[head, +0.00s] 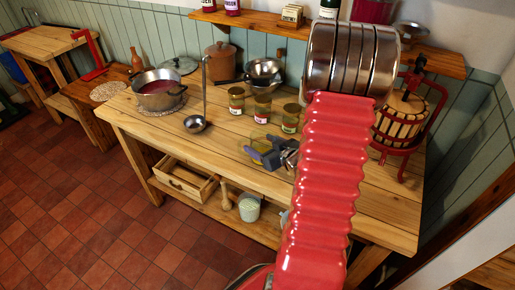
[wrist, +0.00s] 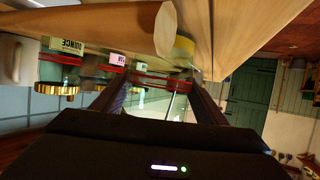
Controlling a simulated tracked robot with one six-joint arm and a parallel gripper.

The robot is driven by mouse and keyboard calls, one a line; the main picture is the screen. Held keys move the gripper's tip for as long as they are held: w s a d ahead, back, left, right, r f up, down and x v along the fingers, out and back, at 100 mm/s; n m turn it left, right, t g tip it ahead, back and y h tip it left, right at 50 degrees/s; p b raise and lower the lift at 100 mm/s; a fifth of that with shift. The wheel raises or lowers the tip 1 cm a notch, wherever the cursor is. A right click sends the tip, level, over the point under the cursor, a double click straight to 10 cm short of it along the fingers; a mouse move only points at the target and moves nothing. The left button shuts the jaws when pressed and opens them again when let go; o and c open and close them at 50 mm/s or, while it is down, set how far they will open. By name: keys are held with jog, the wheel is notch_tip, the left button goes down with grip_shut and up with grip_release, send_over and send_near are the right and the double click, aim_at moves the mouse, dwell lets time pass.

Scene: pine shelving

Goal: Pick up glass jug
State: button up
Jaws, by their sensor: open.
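A glass vessel with a yellowish tint, which looks like the glass jug (head: 260,138), stands on the pine workbench (head: 215,150) in front of the jars. My gripper (head: 262,155) is low over the bench, just on the near side of it and partly covering it. Pale, clear glass shows between the fingers, with a yellow patch (wrist: 184,45) beyond. I cannot tell whether the fingers touch the glass.
Several labelled jars (head: 262,107) stand close behind. A ladle (head: 197,122), a pot (head: 159,92) and a wooden fruit press (head: 400,120) are on the bench. The bench's front left is clear.

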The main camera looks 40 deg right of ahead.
jog(key=shift+c, duration=0.4)
jog(key=c, duration=1)
jog(key=shift+r, duration=0.3)
notch_tip(320, 180, up, 10)
jog(key=shift+f, duration=0.25)
dwell(0.8)
dwell(0.6)
